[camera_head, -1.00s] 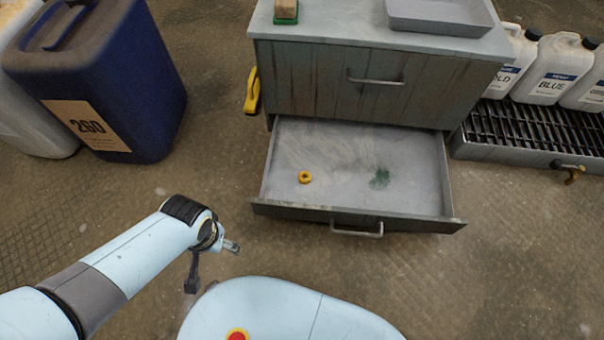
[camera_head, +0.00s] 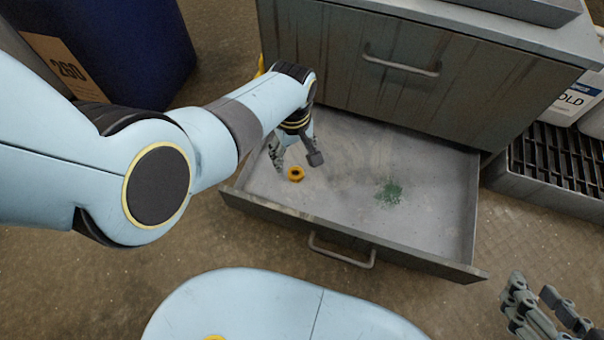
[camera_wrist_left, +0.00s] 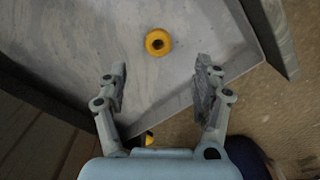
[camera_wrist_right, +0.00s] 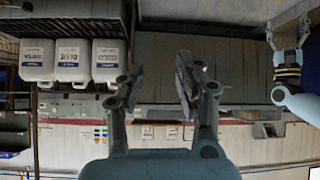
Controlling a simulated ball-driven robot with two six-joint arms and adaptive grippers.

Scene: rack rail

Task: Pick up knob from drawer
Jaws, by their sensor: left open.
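The yellow knob (camera_head: 296,174), a small ring-like piece with a dark centre, lies on the floor of the open lower drawer (camera_head: 430,205), towards its left side. My left gripper (camera_head: 294,160) is open above the drawer, close to the knob. In the left wrist view the knob (camera_wrist_left: 158,42) lies beyond the open fingertips (camera_wrist_left: 160,75), roughly midway between them, with nothing held. My right gripper (camera_head: 545,300) is at the lower right, outside the drawer. In the right wrist view its fingers (camera_wrist_right: 160,70) are apart and empty.
The upper drawer (camera_head: 400,75) is closed above the open one. A green stain (camera_head: 389,193) marks the drawer floor. A blue container (camera_head: 130,50) stands at the left. A black grate (camera_head: 560,170) with white jugs (camera_head: 575,100) is at the right.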

